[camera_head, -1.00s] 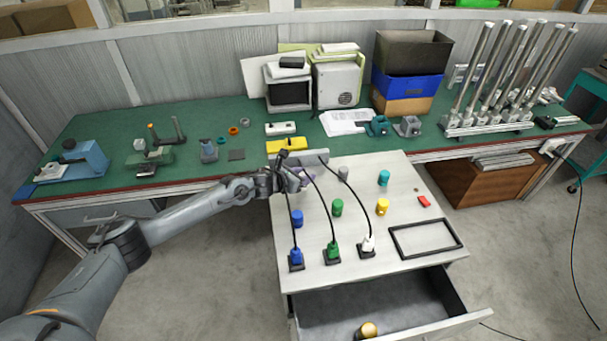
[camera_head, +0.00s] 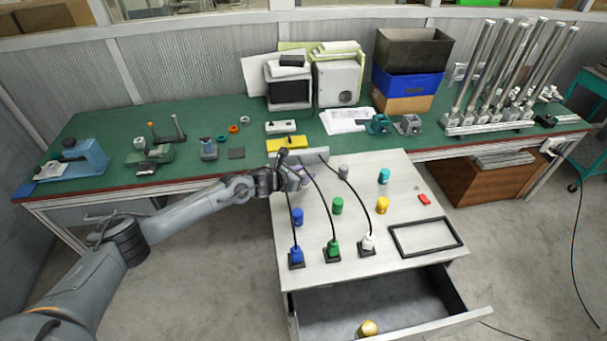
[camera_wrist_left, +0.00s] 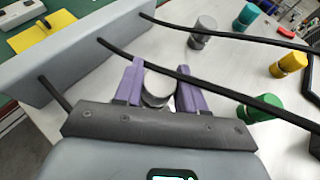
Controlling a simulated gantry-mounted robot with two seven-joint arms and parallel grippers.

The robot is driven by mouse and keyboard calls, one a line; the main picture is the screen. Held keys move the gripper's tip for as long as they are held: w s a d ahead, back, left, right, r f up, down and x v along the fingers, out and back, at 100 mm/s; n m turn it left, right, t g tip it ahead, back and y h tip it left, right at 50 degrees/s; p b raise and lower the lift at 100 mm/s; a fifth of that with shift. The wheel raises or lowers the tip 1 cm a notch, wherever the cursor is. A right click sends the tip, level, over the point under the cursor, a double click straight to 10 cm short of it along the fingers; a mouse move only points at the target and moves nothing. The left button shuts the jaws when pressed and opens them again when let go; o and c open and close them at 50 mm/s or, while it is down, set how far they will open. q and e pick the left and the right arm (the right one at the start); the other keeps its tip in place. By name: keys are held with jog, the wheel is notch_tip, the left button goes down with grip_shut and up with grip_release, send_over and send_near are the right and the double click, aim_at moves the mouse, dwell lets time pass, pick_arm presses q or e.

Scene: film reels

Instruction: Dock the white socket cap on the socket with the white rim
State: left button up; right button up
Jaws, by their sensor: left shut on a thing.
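My left gripper (camera_head: 303,180) is over the back left of the white cabinet top, close to the grey cable bar (camera_head: 312,157). In the left wrist view its purple fingers (camera_wrist_left: 158,88) are shut on a round whitish cap (camera_wrist_left: 157,92), which looks like the white socket cap. The fingers and gripper body partly hide it. What is under it, and whether it touches the top, I cannot tell. A socket with a white rim cannot be made out. A white plug (camera_head: 368,242) stands in a black base at the front. My right gripper is not in view.
Black cables arch from the bar to the blue (camera_head: 296,254), green (camera_head: 333,248) and white plugs, close beside my gripper. Grey (camera_head: 343,171), teal (camera_head: 384,177), yellow (camera_head: 382,205), green (camera_head: 337,206) and blue (camera_head: 297,216) cylinders stand around. The drawer below (camera_head: 470,321) is open.

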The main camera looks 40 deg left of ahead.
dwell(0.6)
pick_arm(q)
jog(key=shift+f+b, duration=0.45)
jog(key=shift+b, duration=0.1)
jog(key=o, duration=0.7)
jog(key=shift+o, duration=0.2)
jog(key=p+v, duration=0.2)
jog(key=shift+s+a+r+p, duration=0.1)
jog(key=shift+s+r+p, duration=0.15)
jog(key=shift+p, duration=0.1)
jog(key=p+v, duration=0.6)
jog(key=v, duration=0.1)
jog(key=shift+s+r, duration=0.1)
jog(key=shift+s, duration=0.25)
jog(key=shift+s+r, duration=0.1)
jog(key=shift+s, duration=0.15)
